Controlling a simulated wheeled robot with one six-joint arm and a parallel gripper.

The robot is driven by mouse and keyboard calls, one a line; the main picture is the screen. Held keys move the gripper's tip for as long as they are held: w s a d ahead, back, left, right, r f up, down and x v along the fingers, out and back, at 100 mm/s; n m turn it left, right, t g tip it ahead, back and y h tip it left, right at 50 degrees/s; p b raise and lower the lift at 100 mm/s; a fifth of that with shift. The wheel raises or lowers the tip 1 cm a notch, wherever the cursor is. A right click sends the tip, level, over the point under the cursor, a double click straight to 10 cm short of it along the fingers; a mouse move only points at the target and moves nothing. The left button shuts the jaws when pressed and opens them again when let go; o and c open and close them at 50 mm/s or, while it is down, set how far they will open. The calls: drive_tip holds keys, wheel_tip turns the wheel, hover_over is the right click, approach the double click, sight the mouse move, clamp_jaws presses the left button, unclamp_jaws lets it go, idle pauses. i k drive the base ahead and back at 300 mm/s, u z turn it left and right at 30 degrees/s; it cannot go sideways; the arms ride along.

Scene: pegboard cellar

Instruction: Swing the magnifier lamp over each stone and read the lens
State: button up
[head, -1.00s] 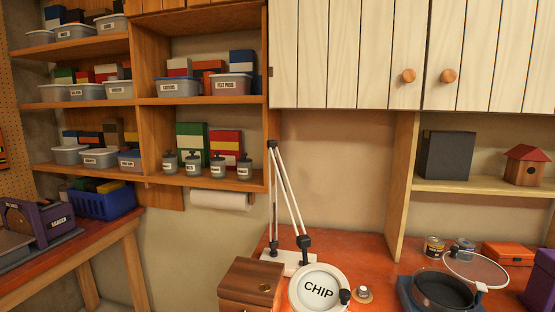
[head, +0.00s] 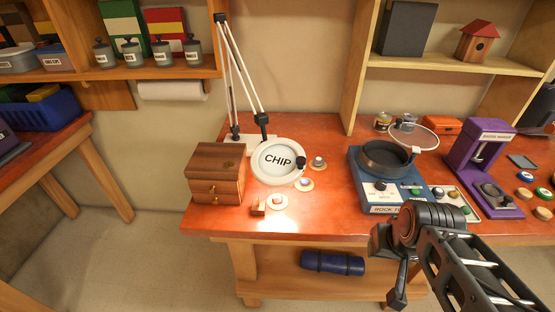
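The magnifier lamp (head: 262,122) stands at the back left of the red-brown bench, its thin arm bent. Its round white-rimmed lens (head: 278,161) reads "CHIP"; what lies under it is hidden. My arm enters at the lower right, in front of the bench. Its dark end part (head: 398,290) hangs low, apart from the lamp; its fingers cannot be made out.
A wooden drawer box (head: 217,172) stands left of the lens, with a small wooden piece (head: 258,207) near it. To the right are a blue rock tumbler (head: 381,190) and a purple badge maker (head: 483,165). A blue roll (head: 333,262) lies on the lower shelf.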

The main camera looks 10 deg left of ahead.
sight(276, 162)
drive_tip(key=z, duration=0.15)
drive_tip(key=i, duration=0.1)
drive_tip(key=u, duration=1.4)
